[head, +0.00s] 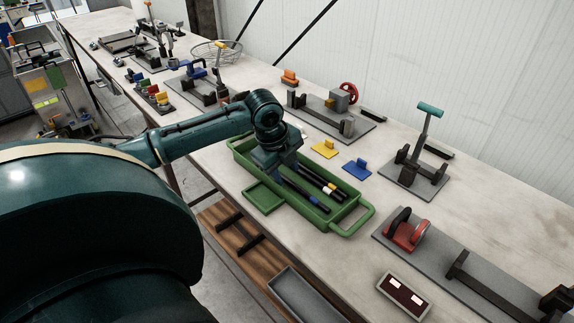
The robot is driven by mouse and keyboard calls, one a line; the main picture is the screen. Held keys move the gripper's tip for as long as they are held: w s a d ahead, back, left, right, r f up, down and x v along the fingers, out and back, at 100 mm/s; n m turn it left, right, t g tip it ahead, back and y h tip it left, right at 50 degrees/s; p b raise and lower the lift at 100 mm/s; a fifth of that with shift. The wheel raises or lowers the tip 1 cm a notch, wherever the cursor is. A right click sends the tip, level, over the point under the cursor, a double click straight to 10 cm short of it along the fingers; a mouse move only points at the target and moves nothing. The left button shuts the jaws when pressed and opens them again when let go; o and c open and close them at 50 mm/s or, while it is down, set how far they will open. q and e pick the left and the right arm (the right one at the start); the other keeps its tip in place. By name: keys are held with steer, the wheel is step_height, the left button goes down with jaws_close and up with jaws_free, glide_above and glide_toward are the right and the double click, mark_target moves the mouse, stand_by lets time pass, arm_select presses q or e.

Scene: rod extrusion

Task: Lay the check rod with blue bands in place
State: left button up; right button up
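The green tray (352,207) with a loop handle stands near the front edge of the bench and holds several dark rods. The rod with blue bands (305,193) lies nearest the front of the tray, its blue band showing towards the right end. Beside it lies a dark rod with a pale yellow or white band (326,187). My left gripper (284,175) reaches down into the left part of the tray, at the left end of the rods. Its fingertips are small and dark, and whether they close on a rod cannot be told. My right gripper is out of view.
A grey fixture with a red wheel (348,91) and a teal-handled clamp (430,109) stand further back.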

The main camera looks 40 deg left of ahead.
arm_select(q)
steer(key=v, duration=1.1)
steer(key=shift+r, duration=0.4)
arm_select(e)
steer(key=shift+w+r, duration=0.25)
arm_select(q)
steer(key=shift+s, duration=0.1)
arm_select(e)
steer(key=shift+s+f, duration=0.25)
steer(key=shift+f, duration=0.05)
